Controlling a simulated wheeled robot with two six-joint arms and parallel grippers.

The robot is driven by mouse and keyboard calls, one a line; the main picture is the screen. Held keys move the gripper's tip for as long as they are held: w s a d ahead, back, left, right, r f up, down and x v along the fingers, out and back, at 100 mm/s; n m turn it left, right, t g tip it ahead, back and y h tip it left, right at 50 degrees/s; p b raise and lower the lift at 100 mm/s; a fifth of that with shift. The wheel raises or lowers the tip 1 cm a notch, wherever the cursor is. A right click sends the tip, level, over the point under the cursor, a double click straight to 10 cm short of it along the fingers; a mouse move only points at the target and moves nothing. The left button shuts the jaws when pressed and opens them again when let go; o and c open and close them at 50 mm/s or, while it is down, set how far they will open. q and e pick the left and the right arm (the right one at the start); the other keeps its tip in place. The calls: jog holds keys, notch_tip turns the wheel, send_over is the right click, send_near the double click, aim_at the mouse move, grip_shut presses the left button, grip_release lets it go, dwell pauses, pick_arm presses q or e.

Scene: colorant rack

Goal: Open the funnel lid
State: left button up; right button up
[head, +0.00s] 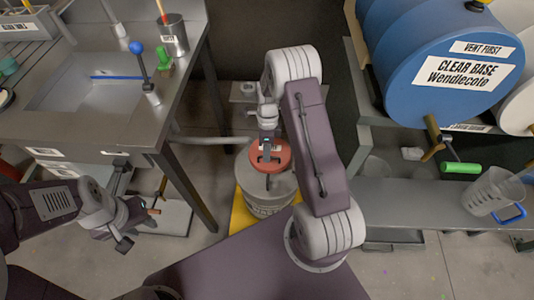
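A round red lid (284,157) sits on top of a grey metal drum (268,203) on the floor in the head view. I take it to be the funnel lid. It looks shut, and a small dark piece shows at its front edge. My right gripper (268,158) points down over the lid's middle and hides part of it. I cannot tell whether it touches the lid or how its fingers stand. My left gripper (138,228) is at lower left, far from the drum, with its fingers apart and nothing seen between them.
The drum stands on a yellow base (239,216). A steel sink bench (120,128) is at left. At right, a blue drum (425,55) lies on a rack above a grey shelf (430,200) holding a clear jug (493,190).

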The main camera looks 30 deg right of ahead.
jog(key=shift+f, duration=0.15)
grip_shut()
dwell(1.4)
